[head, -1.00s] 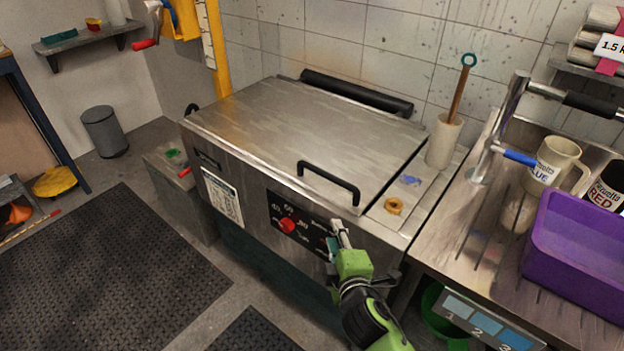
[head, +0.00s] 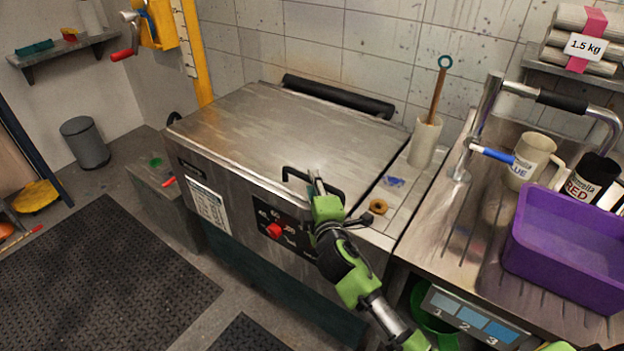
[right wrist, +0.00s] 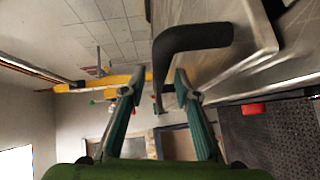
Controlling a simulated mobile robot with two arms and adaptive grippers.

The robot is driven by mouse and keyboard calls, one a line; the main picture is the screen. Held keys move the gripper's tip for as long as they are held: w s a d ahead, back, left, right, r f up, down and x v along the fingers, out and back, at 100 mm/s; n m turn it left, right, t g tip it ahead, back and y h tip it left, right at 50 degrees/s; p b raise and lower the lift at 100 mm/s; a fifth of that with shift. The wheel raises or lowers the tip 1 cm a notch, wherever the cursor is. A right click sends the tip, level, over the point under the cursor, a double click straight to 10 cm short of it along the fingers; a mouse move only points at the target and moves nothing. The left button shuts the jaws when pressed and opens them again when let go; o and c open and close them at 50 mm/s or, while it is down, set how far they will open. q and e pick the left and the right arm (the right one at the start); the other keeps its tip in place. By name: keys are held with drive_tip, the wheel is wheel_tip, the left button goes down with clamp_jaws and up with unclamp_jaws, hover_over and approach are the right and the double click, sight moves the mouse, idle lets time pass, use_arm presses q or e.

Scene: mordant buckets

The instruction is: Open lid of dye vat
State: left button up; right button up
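The dye vat is a steel box with a closed flat metal lid (head: 290,125). A black bar handle (head: 296,172) sits at the lid's front edge. My right gripper (head: 317,183) is at the right part of this handle and covers some of it. In the right wrist view the right gripper (right wrist: 158,82) is open, with its two fingers apart. The black handle (right wrist: 190,40) shows there, its near part appearing between the fingertips; I cannot tell whether they touch it. My left gripper is not in view.
A red knob (head: 274,231) is on the vat's front panel. An orange-brown ring (head: 378,206) and a holder with a stick (head: 425,142) stand right of the lid. A purple tub (head: 565,250) and mugs (head: 531,160) occupy the right counter. Dark mats (head: 100,270) cover the floor.

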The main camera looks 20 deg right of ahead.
drive_tip(key=shift+w+d+f, duration=0.1)
drive_tip(key=shift+w+f, duration=0.05)
drive_tip(key=shift+w, duration=0.8)
